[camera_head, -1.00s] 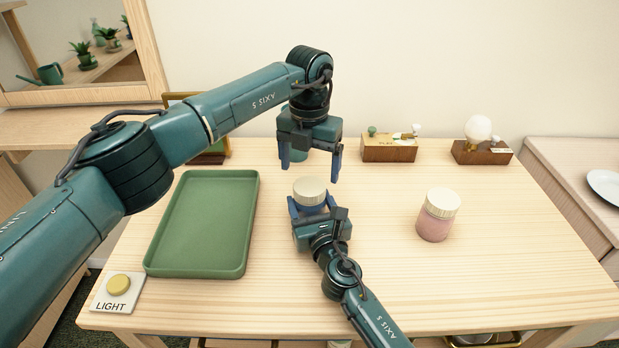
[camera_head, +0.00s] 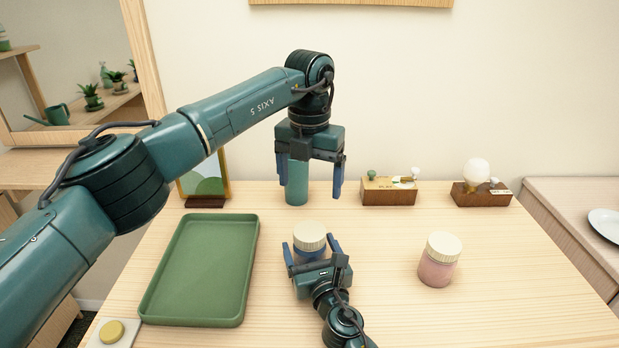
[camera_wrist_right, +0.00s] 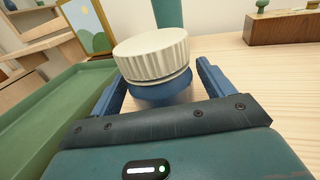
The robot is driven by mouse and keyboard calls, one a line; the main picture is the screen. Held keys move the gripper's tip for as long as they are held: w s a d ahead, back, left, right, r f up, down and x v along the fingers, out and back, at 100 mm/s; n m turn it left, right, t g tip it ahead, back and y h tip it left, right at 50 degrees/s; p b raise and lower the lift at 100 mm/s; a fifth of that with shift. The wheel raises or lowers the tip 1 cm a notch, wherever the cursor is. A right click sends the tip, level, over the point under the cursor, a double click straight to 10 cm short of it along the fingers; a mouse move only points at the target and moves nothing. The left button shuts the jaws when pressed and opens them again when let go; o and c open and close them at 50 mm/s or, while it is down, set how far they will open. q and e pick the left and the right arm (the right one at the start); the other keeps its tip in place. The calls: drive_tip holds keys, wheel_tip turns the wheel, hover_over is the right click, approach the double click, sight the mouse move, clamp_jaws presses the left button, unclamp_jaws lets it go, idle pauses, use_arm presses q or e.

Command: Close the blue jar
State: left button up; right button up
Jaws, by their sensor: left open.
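The blue jar (camera_head: 310,256) stands upright on the table, with a cream ribbed lid (camera_head: 310,241) on top. The jar (camera_wrist_right: 162,94) and lid (camera_wrist_right: 152,55) fill the middle of the right wrist view; I cannot tell how tightly the lid sits. My right gripper (camera_head: 311,246) has one finger on each side of the jar's body, very close to it; whether they press on it is unclear. My left gripper (camera_head: 310,194) is open and empty, pointing down, above and behind the jar in the head view. The jar's lower front is hidden by my right gripper.
A green tray (camera_head: 203,318) lies left of the jar. A pink jar (camera_head: 437,270) with a cream lid stands to the right. A teal cylinder (camera_head: 297,182) stands behind my left gripper. Two wooden blocks (camera_head: 388,196) (camera_head: 481,199) and a picture frame (camera_head: 205,183) line the back.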

drive_tip(key=shift+o, duration=0.7)
drive_tip(key=v, duration=1.3)
drive_tip(key=shift+s+r, duration=0.1)
